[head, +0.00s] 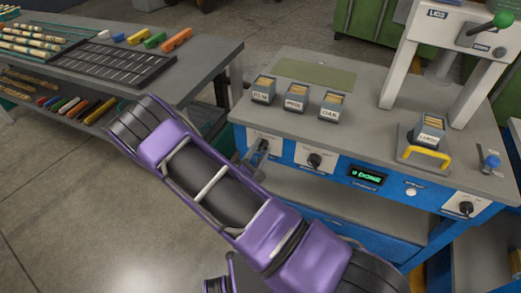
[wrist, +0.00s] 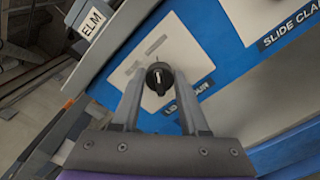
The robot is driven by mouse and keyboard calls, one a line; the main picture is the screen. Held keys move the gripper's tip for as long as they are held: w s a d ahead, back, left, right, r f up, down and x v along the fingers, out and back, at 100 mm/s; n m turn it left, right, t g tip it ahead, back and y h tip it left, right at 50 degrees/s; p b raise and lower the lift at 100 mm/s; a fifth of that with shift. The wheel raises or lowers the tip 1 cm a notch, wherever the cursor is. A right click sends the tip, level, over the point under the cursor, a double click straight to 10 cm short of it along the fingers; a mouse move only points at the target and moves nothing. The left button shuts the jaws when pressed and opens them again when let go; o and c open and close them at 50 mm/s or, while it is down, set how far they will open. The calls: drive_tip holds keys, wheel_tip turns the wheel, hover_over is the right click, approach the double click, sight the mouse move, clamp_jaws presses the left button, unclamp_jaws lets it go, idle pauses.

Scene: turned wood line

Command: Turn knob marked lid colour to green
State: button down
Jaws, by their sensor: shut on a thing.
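The lid colour knob (wrist: 159,72) is black with a pale pointer line and sits on a white plate (wrist: 190,58) on the blue front panel. Its label is partly hidden behind a finger in the wrist view. My gripper (wrist: 160,84) has one finger on each side of the knob and is shut on it. In the head view my gripper (head: 258,152) is at the leftmost white plate (head: 262,138), and my arm and fingers hide most of that knob. Small marks show on the plate, but I cannot read their colours.
A second black knob (head: 315,160) is just right. A green-lit display (head: 367,176), a yellow handle (head: 427,154) and another knob (head: 466,208) lie farther right. Labelled bins, including ELM (wrist: 91,25), stand above. A grey table (head: 205,70) with a black tray (head: 115,62) is left.

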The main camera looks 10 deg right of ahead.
drive_tip(key=shift+a+f, duration=0.1)
drive_tip(key=shift+c, duration=2.1)
unclamp_jaws()
drive_tip(key=v, duration=1.7)
drive_tip(key=shift+s, duration=0.2)
